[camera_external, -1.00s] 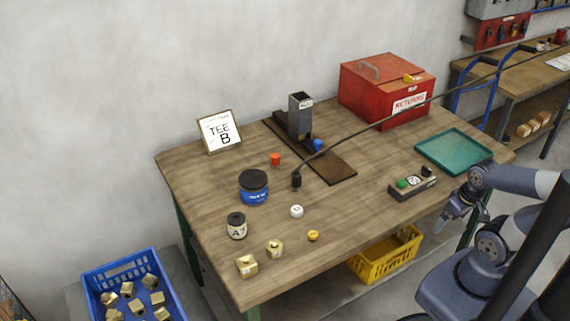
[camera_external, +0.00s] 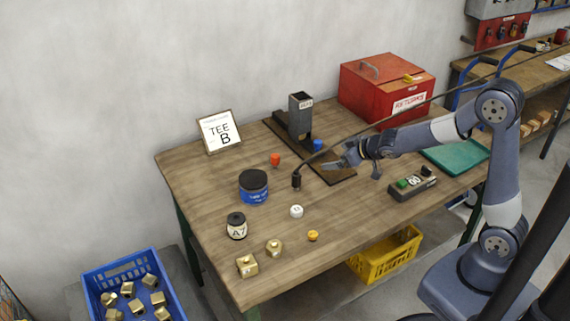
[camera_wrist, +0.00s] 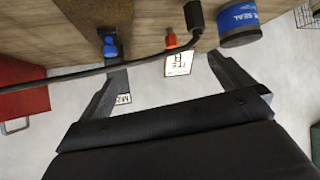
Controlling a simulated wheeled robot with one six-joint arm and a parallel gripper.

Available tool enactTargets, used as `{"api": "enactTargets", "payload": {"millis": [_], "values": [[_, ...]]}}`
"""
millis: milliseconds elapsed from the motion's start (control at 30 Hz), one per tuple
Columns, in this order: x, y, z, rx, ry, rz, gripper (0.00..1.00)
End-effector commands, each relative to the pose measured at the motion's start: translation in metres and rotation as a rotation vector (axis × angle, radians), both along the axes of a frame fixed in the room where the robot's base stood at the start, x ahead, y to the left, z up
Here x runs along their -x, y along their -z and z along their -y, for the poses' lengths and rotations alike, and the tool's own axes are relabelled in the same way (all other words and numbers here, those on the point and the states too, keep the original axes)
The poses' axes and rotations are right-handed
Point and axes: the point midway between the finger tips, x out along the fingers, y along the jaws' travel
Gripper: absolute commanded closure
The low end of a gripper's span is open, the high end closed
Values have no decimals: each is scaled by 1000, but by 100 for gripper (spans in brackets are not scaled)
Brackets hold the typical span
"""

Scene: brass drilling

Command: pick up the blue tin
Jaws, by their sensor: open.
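The blue tin (camera_external: 254,194) stands upright on the wooden bench, left of centre, with a black lid and a blue label. In the wrist view the tin (camera_wrist: 240,24) is at the top right, partly cut off by the frame edge. My gripper (camera_external: 345,162) is open and empty, above the bench to the right of the tin and well apart from it. In the wrist view the spread fingers of my gripper (camera_wrist: 170,82) show, with nothing between them.
A black cable with a plug (camera_external: 297,181) runs between my gripper and the tin. A red knob (camera_external: 276,160), white ball (camera_external: 297,211), and labelled A7 jar (camera_external: 236,226) stand near the tin. A dark upright holder (camera_external: 300,118) and red box (camera_external: 388,92) are behind.

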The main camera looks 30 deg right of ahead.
Motion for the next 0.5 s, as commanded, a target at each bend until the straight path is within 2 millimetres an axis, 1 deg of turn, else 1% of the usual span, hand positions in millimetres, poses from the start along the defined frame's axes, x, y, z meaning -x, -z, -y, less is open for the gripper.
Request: {"api": "enactTargets", "payload": {"millis": [33,67,100,200,233,300,400,500], "values": [[-13,5,-24,-20,-51,24,0],[-19,8,-37,-35,-83,41,0],[-27,11,-55,-57,-123,63,0],[-40,20,-97,-109,-220,105,0],[-42,23,-108,-123,-248,114,0],[-45,29,-130,-153,-301,131,0],[-46,35,-151,-186,-355,146,0],[-46,39,-162,-202,-380,152,0]]}}
